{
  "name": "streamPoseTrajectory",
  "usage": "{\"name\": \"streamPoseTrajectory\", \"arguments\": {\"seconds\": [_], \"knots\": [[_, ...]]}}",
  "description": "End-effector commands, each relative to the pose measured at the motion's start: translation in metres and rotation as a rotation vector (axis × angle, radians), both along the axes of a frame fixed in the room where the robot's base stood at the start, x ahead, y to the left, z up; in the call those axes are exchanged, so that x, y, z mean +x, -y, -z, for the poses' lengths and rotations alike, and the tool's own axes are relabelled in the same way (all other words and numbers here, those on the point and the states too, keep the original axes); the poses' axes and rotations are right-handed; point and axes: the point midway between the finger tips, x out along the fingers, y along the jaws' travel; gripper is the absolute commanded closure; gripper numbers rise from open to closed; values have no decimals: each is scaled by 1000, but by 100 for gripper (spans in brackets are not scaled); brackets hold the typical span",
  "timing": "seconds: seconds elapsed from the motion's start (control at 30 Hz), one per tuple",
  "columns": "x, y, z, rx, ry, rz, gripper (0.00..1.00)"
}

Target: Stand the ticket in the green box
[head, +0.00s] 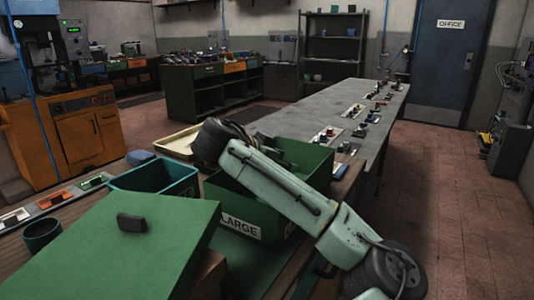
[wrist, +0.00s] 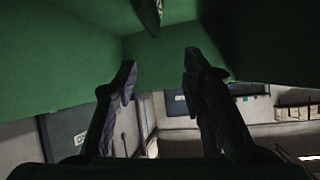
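The green box (head: 231,222) marked LARGE stands on the bench in the middle of the head view, with its top open. My arm crosses over it and hides much of its inside. Green walls (wrist: 60,55) fill the upper part of that view. A dark shape at its top edge is too unclear to name. I cannot make out the ticket in either view.
A green lid-like panel (head: 125,260) with a black handle lies in front at left. A teal box (head: 160,185), a dark green cup (head: 42,233) and a cream tray (head: 178,142) stand near the green box. A long grey table (head: 300,121) runs behind; open floor lies at right.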

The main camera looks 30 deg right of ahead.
Motion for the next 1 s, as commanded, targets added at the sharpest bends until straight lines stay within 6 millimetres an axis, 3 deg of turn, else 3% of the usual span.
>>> {"name": "streamPoseTrajectory", "arguments": {"seconds": [0.03,0.6,1.0], "knots": [[-1,1,-14,-4,1,1,62],[-29,-78,-55,-6,3,1,62],[-36,-98,-68,-2,2,0,62]]}}
